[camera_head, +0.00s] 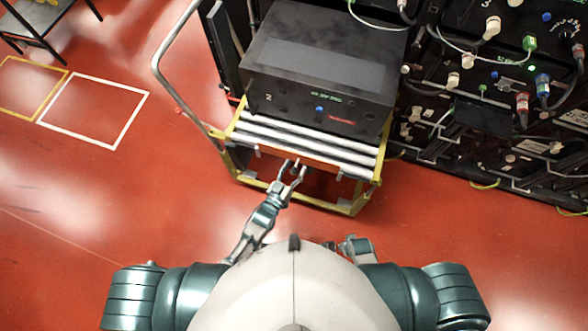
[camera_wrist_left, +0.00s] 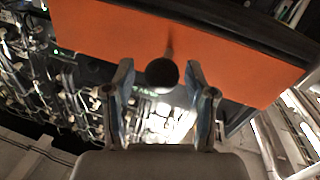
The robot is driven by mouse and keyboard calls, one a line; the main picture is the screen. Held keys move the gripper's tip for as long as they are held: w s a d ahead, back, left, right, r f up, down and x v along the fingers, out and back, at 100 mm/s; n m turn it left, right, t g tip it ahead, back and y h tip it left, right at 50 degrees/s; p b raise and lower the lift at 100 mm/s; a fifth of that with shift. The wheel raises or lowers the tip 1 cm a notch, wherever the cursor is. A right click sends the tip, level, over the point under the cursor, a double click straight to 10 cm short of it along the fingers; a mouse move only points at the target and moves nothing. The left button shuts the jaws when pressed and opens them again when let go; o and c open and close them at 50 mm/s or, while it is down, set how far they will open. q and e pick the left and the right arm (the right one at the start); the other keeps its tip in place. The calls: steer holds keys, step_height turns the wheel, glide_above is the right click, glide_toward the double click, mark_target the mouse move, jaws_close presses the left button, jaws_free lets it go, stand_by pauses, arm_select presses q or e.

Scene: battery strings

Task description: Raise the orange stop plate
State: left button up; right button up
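The orange stop plate (camera_wrist_left: 235,62) fills the upper part of the left wrist view, with a dark round knob (camera_wrist_left: 162,72) sticking out from it. In the head view the plate shows as a thin orange strip (camera_head: 310,155) along the front of the roller cart. My left gripper (camera_head: 297,167) is in front of the cart, fingers apart. In the left wrist view its fingers (camera_wrist_left: 160,82) stand on either side of the knob, with a visible gap on each side. My right gripper (camera_head: 356,249) is close to my body and partly hidden; its fingers are unclear.
The yellow-framed cart (camera_head: 232,160) carries a black battery box (camera_head: 320,65) on white rollers. A grey handle rail (camera_head: 165,75) rises at its left. Racks with cables (camera_head: 480,90) stand at the right.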

arm_select(q)
steer(key=shift+s+a+f, duration=0.1)
steer(key=shift+f, duration=0.1)
steer(key=shift+s+a, duration=0.15)
steer(key=shift+s, duration=0.1)
steer(key=v, duration=1.1)
steer(key=shift+s, duration=0.1)
steer(key=s+a+f+g+y+p, duration=0.1)
steer(key=s+a+f+g+y, duration=0.25)
steer(key=f, duration=0.55)
steer(key=s+a+f+g+y, duration=0.1)
steer(key=a+f+g+y, duration=0.25)
steer(key=a+f, duration=0.35)
steer(key=s+a+f+g, duration=0.2)
steer(key=s+f+g, duration=0.1)
steer(key=s+f, duration=0.1)
steer(key=s+a+f+n+g+y, duration=0.1)
steer(key=s+a+f+g, duration=0.2)
steer(key=s, duration=0.4)
steer(key=shift+s+f+g+y+p, duration=0.3)
steer(key=shift+f+g, duration=0.3)
arm_select(e)
steer(key=f, duration=0.1)
steer(key=s+f, duration=0.2)
steer(key=shift+s+d+f, duration=0.15)
steer(key=shift+s+f, duration=0.1)
steer(key=shift+f, duration=0.1)
arm_select(q)
steer(key=shift+a, duration=0.1)
